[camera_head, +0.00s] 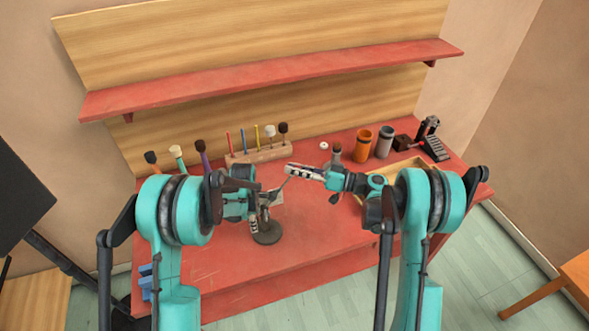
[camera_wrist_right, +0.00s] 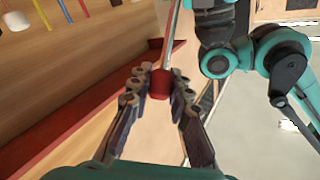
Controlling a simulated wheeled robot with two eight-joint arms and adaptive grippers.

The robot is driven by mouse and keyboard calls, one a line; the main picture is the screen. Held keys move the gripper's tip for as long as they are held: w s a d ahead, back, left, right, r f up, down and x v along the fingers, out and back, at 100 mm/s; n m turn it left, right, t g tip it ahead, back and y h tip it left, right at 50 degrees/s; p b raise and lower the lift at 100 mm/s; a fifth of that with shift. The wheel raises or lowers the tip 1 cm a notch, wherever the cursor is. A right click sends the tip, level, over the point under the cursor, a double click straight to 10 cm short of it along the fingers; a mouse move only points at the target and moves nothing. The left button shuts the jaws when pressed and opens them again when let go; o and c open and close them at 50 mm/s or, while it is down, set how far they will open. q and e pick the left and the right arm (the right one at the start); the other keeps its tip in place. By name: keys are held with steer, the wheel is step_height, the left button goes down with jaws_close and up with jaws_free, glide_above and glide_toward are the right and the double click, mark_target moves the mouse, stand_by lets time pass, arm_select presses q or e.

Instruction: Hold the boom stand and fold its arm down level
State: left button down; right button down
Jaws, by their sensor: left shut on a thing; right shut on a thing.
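The boom stand has a round dark base (camera_head: 267,236) on the red table, left of its middle. My left gripper (camera_head: 261,219) is low at the stand, shut on its upright, which is mostly hidden by the fingers. The thin boom arm (camera_head: 280,190) slants up to the right from the top of the stand. My right gripper (camera_head: 291,170) is at its raised end. In the right wrist view, my right gripper (camera_wrist_right: 160,88) is shut around the red end (camera_wrist_right: 160,84) of the metal boom arm (camera_wrist_right: 171,40).
A wooden block (camera_head: 258,154) with several mallets stands behind the stand. An orange cup (camera_head: 362,146), a grey cup (camera_head: 384,143), a black pedal (camera_head: 432,139) and a wooden tray (camera_head: 408,166) are at the right. A red shelf (camera_head: 270,76) hangs above.

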steer(key=shift+w+d+f+m+y, duration=0.2)
steer(key=shift+d+f+m+y, duration=0.1)
steer(key=shift+d+f+y, duration=0.15)
steer(key=w+d+f+m+t+y, duration=0.1)
steer(key=d+f+m+t+y, duration=0.2)
steer(key=f, duration=0.5)
steer(key=shift+w+d+f+m+t, duration=0.2)
steer(key=shift+d+f+m+t, duration=0.15)
steer(key=shift+d+m+t, duration=0.6)
steer(key=shift+m+g, duration=0.25)
steer(key=shift+m, duration=0.1)
steer(key=c, duration=1.4)
jaws_free()
steer(key=shift+o, duration=0.2)
steer(key=shift+w, duration=0.1)
step_height(320, 180, up, 10)
